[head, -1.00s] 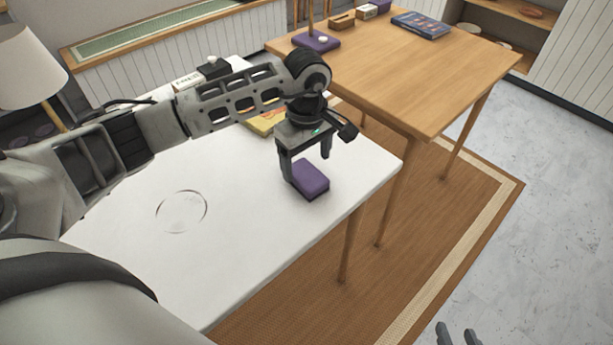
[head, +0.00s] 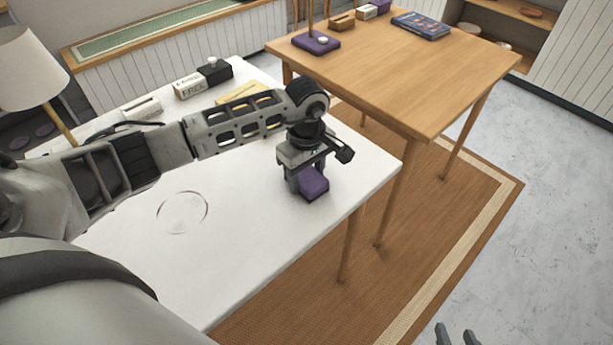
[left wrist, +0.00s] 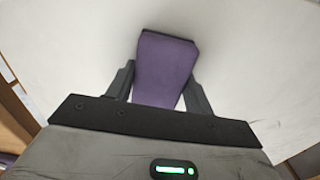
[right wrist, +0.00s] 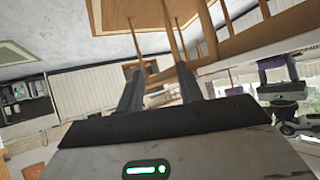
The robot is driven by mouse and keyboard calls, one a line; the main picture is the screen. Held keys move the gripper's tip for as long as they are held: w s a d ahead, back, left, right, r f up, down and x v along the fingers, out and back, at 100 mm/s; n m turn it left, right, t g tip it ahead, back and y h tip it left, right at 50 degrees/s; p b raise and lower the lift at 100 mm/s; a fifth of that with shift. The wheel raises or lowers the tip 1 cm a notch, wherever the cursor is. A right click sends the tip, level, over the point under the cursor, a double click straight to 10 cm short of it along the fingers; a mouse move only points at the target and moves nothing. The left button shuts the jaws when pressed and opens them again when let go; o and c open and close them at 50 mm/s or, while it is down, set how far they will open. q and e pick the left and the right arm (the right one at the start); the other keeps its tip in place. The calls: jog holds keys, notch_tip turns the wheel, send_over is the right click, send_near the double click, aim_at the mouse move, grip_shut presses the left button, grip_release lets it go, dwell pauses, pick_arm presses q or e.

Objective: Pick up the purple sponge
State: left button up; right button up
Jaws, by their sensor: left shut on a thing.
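The purple sponge (head: 313,184) is a small block near the right edge of the white table (head: 250,240). My left gripper (head: 306,185) is down around it and shut on it. In the left wrist view the sponge (left wrist: 165,68) sits between the two fingers (left wrist: 158,88), with one finger at each side. It appears to be at table level; I cannot tell whether its underside touches the table. My right gripper (head: 457,336) shows only its fingertips at the bottom of the head view. In the right wrist view its fingers (right wrist: 160,85) are apart with nothing between them.
On the white table are a yellow item (head: 243,97), a white box (head: 188,88), a dark box (head: 215,72) and a ring mark (head: 182,212). A lamp (head: 28,68) stands at the left. A wooden table (head: 400,70) stands behind, holding a blue book (head: 421,25).

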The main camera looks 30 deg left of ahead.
pick_arm(q)
jog(key=shift+r, duration=0.1)
jog(key=shift+r, duration=0.5)
jog(key=s+d+r+b, duration=0.1)
jog(key=s+d+r, duration=0.8)
jog(key=r, duration=0.3)
jog(key=shift+d+b, duration=0.35)
jog(key=shift+d, duration=0.45)
jog(key=shift+o, duration=0.3)
jog(key=shift+f, duration=0.1)
